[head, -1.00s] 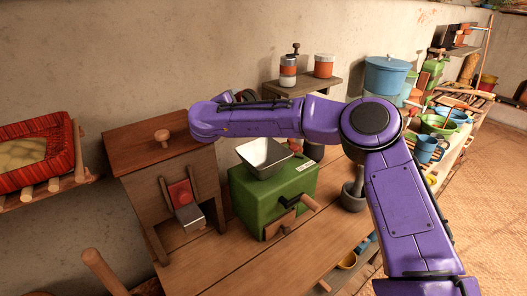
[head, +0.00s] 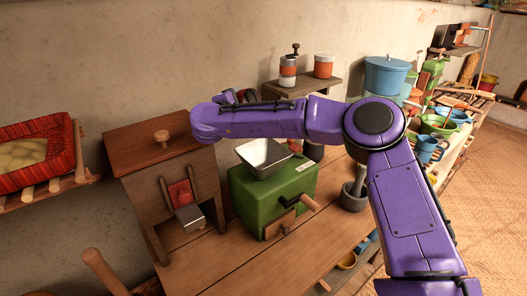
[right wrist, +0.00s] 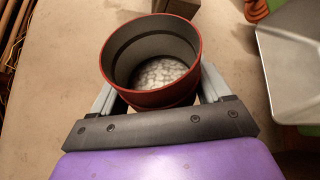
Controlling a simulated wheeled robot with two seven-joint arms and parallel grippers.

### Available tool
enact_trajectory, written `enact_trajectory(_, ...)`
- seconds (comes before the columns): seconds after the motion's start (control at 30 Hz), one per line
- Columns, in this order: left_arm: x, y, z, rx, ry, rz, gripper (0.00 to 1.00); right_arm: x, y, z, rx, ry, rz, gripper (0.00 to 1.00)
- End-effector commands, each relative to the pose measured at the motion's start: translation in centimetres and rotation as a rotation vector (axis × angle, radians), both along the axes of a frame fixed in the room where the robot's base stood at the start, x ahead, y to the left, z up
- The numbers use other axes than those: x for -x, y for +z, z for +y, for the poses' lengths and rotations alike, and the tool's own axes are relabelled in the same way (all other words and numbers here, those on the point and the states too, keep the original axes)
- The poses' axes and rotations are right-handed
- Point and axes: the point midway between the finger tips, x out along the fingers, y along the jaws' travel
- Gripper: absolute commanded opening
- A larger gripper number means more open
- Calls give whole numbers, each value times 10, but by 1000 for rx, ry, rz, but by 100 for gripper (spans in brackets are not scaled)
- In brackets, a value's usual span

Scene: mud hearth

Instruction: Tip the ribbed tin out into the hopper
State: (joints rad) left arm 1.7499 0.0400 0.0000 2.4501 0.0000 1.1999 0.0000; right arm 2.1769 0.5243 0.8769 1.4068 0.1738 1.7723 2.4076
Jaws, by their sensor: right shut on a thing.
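The ribbed tin (right wrist: 150,98) is in the right wrist view, with a red rim and outer wall and a dark inner wall. Pale, lumpy contents lie at its bottom. My right gripper (right wrist: 157,88) is shut on the tin, one finger on each side. In the head view a small dark and red part shows behind my right arm; the rest of the grip is hidden there. The hopper (head: 264,157) is a pale, open square funnel on top of the green mill (head: 270,205), below my right forearm. Its edge seems to show in the right wrist view (right wrist: 290,60). My left gripper is out of view.
A wooden box (head: 155,150) with a knobbed lid stands left of the mill. A grey mortar (head: 353,195) stands to its right. A wall shelf (head: 305,86) with two canisters is behind. The bench front (head: 215,262) is clear.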

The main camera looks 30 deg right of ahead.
Motion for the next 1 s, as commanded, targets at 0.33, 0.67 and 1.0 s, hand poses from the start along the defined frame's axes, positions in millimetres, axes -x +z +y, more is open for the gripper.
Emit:
enact_trajectory(0.33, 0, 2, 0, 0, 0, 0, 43, -1, 4, 1, -15, 5, -46, 48)
enact_trajectory(0.67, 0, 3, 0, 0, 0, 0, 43, 0, 7, 1, -30, 3, -88, 48)
enact_trajectory(1.0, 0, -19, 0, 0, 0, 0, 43, 0, 0, 3, -46, 7, -131, 48)
